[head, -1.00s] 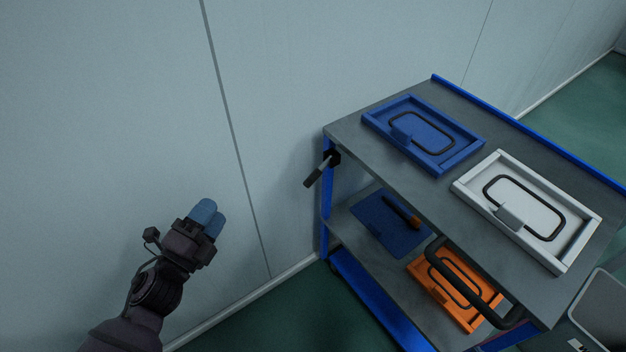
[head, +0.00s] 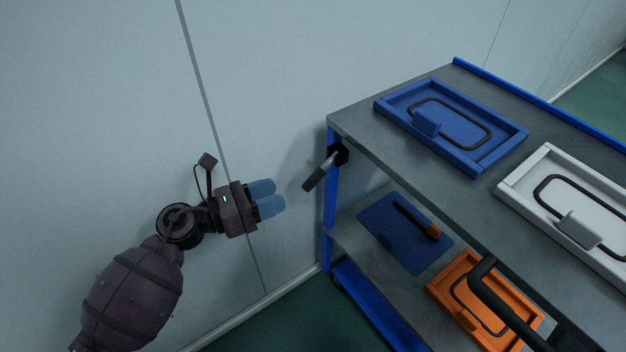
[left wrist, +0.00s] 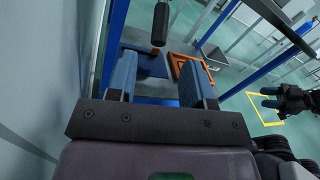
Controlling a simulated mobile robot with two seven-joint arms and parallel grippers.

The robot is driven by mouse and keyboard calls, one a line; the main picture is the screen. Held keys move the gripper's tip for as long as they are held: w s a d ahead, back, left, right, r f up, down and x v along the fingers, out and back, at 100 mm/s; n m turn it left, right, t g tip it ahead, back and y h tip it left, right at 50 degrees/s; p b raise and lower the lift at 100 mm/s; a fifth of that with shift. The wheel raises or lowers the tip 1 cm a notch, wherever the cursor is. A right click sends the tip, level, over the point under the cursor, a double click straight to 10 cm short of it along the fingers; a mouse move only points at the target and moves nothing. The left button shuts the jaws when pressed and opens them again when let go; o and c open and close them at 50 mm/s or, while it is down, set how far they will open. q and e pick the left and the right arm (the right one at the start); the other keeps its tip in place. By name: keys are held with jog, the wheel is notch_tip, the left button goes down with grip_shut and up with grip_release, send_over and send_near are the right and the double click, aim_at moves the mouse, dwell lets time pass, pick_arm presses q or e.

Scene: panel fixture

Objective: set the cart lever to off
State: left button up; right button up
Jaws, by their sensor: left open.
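The cart lever (head: 322,170) is a dark handle on a pale rod, fixed to a black mount at the cart's left upper corner; it slants down and left. It also shows at the top of the left wrist view (left wrist: 160,24), ahead of my fingers. My left gripper (head: 272,198) has blue fingers and is open and empty, left of the lever and slightly lower, apart from it. Its fingers frame the left wrist view (left wrist: 158,75). A dark gripper with blue tips, my right one (left wrist: 268,97), shows at the right there; its opening is unclear.
The cart (head: 372,155) has grey shelves and blue posts. A blue tray (head: 385,103) and a white tray (head: 507,186) lie on top; a blue panel (head: 375,232) and an orange tray (head: 508,283) lie below. A black handle (head: 503,300) juts out in front. The wall (head: 90,90) stands behind.

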aim_at(304, 184)
pick_arm(q)
jog(key=b+x, duration=0.1)
jog(key=x, duration=0.8)
jog(key=shift+w+d, duration=0.1)
jog(key=shift+c, duration=0.2)
grip_shut()
